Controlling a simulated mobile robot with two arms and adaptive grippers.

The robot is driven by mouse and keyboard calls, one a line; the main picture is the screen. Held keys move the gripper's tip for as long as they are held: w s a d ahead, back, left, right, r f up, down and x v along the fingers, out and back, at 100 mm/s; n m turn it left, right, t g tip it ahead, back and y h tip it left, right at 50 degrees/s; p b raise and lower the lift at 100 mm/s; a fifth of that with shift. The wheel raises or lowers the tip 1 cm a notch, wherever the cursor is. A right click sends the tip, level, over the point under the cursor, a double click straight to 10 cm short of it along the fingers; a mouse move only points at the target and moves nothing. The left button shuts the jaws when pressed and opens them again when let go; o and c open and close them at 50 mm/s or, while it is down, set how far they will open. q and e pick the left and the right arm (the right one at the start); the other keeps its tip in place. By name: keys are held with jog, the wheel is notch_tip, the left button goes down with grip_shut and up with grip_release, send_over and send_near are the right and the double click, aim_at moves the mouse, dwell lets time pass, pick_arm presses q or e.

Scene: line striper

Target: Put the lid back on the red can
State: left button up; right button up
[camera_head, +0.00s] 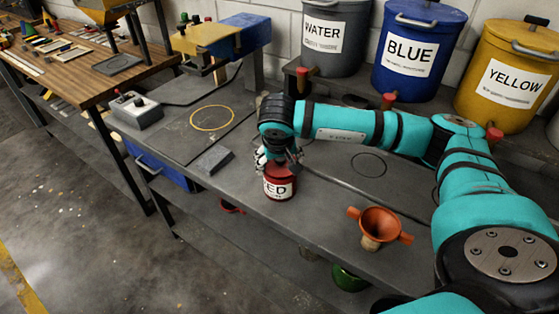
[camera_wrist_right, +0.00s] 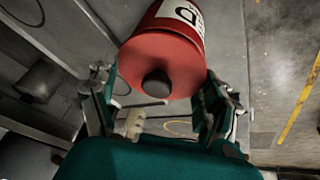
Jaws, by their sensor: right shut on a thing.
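The red can (camera_head: 279,188) stands upright on the grey bench, its white label partly readable as "RED". My right gripper (camera_head: 277,160) is at the top of the can and hides part of it. In the right wrist view the can (camera_wrist_right: 178,22) shows beyond a red lid (camera_wrist_right: 135,75) with a dark knob (camera_wrist_right: 156,83). The lid lies over the can's top; I cannot tell whether it is fully seated. The fingers of my right gripper (camera_wrist_right: 158,88) stand on both sides of the lid and are shut on it. My left gripper is not in view.
An orange funnel (camera_head: 380,224) stands on the bench to the right. A grey block (camera_head: 212,160) and a control box (camera_head: 136,109) are to the left. WATER (camera_head: 333,42), BLUE (camera_head: 413,50) and YELLOW (camera_head: 509,80) containers stand at the back.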

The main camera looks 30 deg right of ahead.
jog(key=shift+f+b, duration=0.2)
jog(key=shift+b, duration=0.45)
dwell(1.2)
dwell(0.3)
jog(key=o, duration=1)
jog(key=shift+o, duration=0.2)
jog(key=shift+r, duration=0.1)
jog(key=shift+r+p, duration=1.95)
jog(key=shift+r, duration=1.55)
grip_shut()
